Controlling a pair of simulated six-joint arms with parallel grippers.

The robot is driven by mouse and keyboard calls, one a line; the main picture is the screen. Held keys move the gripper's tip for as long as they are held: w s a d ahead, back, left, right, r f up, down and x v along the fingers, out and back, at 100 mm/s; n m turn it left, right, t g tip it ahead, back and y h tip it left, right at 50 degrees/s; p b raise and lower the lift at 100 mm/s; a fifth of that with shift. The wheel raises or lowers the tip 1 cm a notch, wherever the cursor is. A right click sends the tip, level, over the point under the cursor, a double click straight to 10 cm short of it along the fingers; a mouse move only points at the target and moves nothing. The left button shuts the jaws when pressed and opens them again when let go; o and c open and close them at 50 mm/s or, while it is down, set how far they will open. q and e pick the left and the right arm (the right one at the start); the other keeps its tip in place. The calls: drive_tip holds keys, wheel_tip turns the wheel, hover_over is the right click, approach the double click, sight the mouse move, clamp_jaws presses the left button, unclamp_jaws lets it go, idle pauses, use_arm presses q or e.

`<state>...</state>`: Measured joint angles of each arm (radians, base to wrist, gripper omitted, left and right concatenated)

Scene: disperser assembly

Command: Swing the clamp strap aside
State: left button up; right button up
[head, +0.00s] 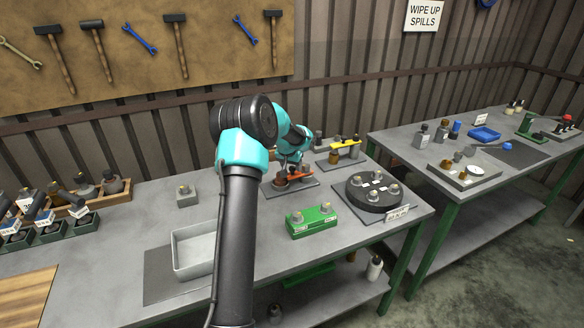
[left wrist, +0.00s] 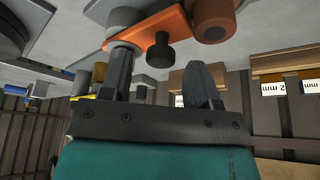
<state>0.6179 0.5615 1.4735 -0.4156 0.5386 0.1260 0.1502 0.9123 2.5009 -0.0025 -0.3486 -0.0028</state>
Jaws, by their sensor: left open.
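The orange clamp strap (head: 303,175) lies over a small fixture plate (head: 296,190) near the back of the bench. In the left wrist view the strap (left wrist: 140,25) shows close up, with a black knob (left wrist: 160,50) sticking out from it. A brown cylinder (left wrist: 212,18) is beside the strap there. My left gripper (head: 294,168) is at the strap, partly hidden by its own arm in the head view. Its fingers (left wrist: 162,72) are open, with the knob seen between them. I cannot tell whether a finger touches the strap. My right gripper is not in view.
A second fixture with a yellow strap (head: 346,142) stands behind to the right. A black round fixture (head: 373,193) and a green block (head: 312,221) are nearby. A grey tray (head: 193,250) is at the front, partly behind my arm.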

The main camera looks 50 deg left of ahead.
use_arm(q)
drive_tip(key=shift+w+a+f, duration=0.15)
drive_tip(key=shift+w+f, duration=0.1)
drive_tip(key=shift+f, duration=0.4)
drive_tip(key=shift+c, duration=0.5)
clamp_jaws()
